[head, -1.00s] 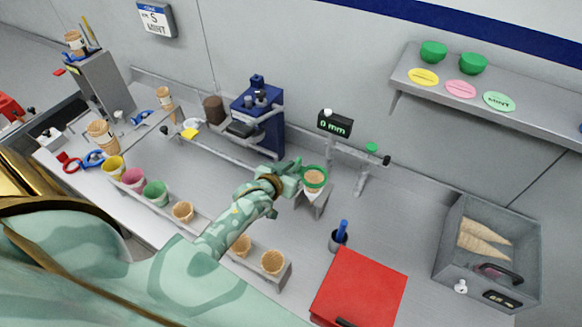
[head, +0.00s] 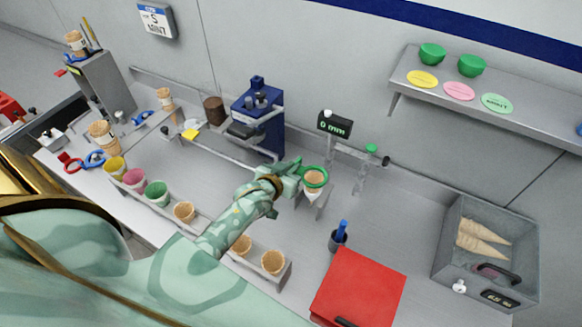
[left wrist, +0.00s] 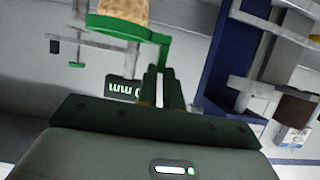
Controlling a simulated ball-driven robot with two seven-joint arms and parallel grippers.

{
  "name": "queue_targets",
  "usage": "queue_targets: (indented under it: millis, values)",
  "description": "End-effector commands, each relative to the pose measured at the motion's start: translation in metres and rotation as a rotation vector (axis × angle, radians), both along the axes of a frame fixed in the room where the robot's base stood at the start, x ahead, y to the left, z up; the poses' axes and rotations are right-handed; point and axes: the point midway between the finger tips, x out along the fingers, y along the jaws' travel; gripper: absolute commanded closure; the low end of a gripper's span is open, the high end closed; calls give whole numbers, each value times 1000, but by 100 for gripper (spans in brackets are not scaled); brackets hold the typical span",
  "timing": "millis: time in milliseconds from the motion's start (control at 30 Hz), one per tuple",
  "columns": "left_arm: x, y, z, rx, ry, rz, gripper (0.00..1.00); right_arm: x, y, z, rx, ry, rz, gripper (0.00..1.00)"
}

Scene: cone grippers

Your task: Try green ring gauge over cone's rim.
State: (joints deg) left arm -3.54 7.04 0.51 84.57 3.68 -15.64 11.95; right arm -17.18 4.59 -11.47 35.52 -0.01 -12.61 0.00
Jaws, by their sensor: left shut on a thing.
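My left gripper (head: 290,180) is shut on the handle of the green ring gauge (head: 314,186). In the head view the ring encircles the rim of a waffle cone (head: 314,177), which stands upright in a small grey stand (head: 327,203). The left wrist view is upside down. There the green ring gauge (left wrist: 112,27) lies at the cone's rim end, and part of the waffle cone (left wrist: 125,9) shows beyond it. The left gripper (left wrist: 160,85) has its fingers together at the handle. Whether the ring touches the rim all around is hidden. My right gripper is not in view.
A gauge display (head: 335,125) reads 0 mm behind the cone. A blue machine (head: 262,115) stands behind left. A red box (head: 358,290) and a cup with a blue tool (head: 339,238) are in front right. A grey bin (head: 490,255) holds cones. Cups and cones line the left front.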

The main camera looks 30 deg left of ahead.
Motion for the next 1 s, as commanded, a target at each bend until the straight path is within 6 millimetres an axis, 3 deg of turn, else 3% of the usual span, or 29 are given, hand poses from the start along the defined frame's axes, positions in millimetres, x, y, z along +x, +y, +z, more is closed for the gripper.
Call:
queue_targets:
  millis: [1000]
  values:
    - [0,0,0,0,1,0,100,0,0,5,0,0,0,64]
